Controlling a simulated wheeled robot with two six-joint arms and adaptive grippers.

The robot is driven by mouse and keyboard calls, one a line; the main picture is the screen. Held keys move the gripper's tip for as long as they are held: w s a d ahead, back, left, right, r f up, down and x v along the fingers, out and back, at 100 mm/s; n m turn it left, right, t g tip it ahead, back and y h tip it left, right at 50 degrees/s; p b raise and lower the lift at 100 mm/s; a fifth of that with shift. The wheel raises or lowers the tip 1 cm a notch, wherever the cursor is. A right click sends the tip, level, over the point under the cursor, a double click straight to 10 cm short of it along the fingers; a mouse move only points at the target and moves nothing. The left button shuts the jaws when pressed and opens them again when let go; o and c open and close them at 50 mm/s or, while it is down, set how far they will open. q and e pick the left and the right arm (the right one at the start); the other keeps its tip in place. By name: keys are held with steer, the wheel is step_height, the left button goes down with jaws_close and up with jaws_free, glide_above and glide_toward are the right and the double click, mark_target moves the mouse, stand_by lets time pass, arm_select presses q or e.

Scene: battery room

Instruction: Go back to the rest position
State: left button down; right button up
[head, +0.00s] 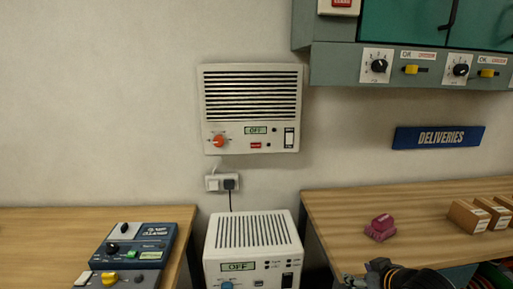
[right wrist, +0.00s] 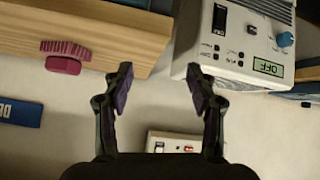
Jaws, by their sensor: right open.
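My right gripper (right wrist: 160,88) is open and empty in the right wrist view, its two dark fingers apart with nothing between them. In the head view the right gripper (head: 362,278) shows at the bottom edge, below the front of the right wooden table. My left gripper is not in the head view.
A white unit (head: 253,232) stands between the left table (head: 40,238) and right table (head: 430,205). A pink object (head: 380,227) and several cardboard boxes (head: 468,216) lie on the right table. A vented wall unit (head: 250,85) and a green cabinet (head: 400,25) hang above.

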steer(key=s+a+f+m+g+h, duration=0.1)
steer(key=s+a+f+g, duration=0.15)
steer(key=s+f, duration=0.65)
steer(key=s+a+f+m+g+h, duration=0.1)
steer(key=s+f+m+g, duration=0.15)
steer(key=s+f, duration=0.65)
steer(key=s+d+f+g+p, duration=0.1)
steer(key=s+d+f, duration=0.15)
steer(key=f, duration=0.85)
steer(key=s+d+f+g+p, duration=0.1)
steer(key=s+f+p, duration=0.15)
steer(key=f, duration=0.95)
steer(key=s+f+g, duration=0.1)
steer(key=s+f, duration=1.2)
steer(key=s, duration=0.5)
steer(key=shift+d+p, duration=0.4)
steer(key=shift+p, duration=0.05)
steer(key=shift+f, duration=0.1)
